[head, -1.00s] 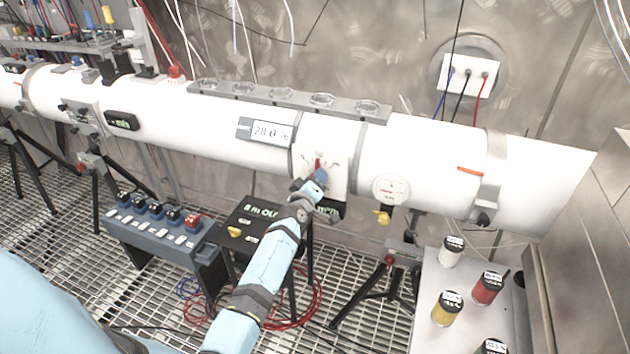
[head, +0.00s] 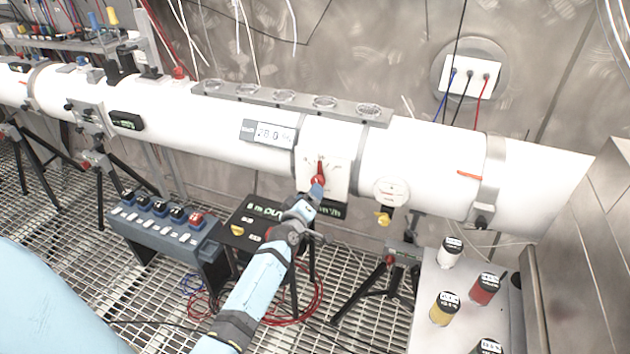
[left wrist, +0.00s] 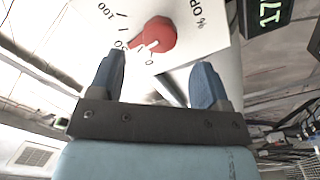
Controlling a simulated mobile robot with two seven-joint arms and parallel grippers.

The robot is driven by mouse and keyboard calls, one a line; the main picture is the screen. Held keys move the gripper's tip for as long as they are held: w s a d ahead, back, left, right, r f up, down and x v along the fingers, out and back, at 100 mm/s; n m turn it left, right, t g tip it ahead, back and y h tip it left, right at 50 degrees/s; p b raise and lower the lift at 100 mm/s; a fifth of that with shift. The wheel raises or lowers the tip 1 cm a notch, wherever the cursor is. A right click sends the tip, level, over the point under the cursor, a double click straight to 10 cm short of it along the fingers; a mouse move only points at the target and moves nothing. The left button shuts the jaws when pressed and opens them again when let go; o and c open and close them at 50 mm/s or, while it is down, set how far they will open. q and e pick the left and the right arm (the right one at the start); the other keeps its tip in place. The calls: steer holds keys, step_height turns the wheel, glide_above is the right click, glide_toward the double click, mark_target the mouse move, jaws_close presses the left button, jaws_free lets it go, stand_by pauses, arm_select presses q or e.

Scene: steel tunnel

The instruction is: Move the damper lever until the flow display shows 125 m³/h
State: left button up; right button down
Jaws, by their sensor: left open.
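The red damper lever (head: 319,174) sits on a white scale plate on the big white pipe. In the left wrist view its round red knob (left wrist: 160,35) is beyond my fingers, near the marks 0 and 50 of a "% open" scale. My left gripper (head: 314,190) is open just below and in front of the lever; its two blue fingers (left wrist: 155,85) are apart with nothing between them. The black flow display (head: 331,210) under the plate is partly hidden by my gripper. In the left wrist view the display (left wrist: 268,12) shows green digits starting with 17, cut off by the edge.
A display (head: 268,132) left of the plate seems to read 28.0. A round gauge (head: 391,193) is on the pipe to the right. A switch box (head: 160,228) and a black box with a yellow knob (head: 236,230) stand below. Several jars stand on a white table (head: 425,310).

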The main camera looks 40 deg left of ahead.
arm_select(q)
steer(key=p+v, duration=0.1)
steer(key=v, duration=0.6)
steer(key=shift+p, duration=0.35)
steer(key=s+d+f+m+g+h, duration=0.3)
steer(key=s+d+f+m, duration=0.1)
steer(key=s+d+m, duration=0.4)
steer(key=s+d+f+m+g+h, duration=0.3)
steer(key=s+d+m, duration=0.4)
steer(key=s+d, duration=0.5)
steer(key=s+f+h, duration=0.1)
steer(key=s, duration=0.3)
steer(key=shift+s+d+f+m+h, duration=0.2)
steer(key=shift+s+f+m+h, duration=0.1)
steer(key=shift+s+f+m, duration=0.1)
stand_by(4.0)
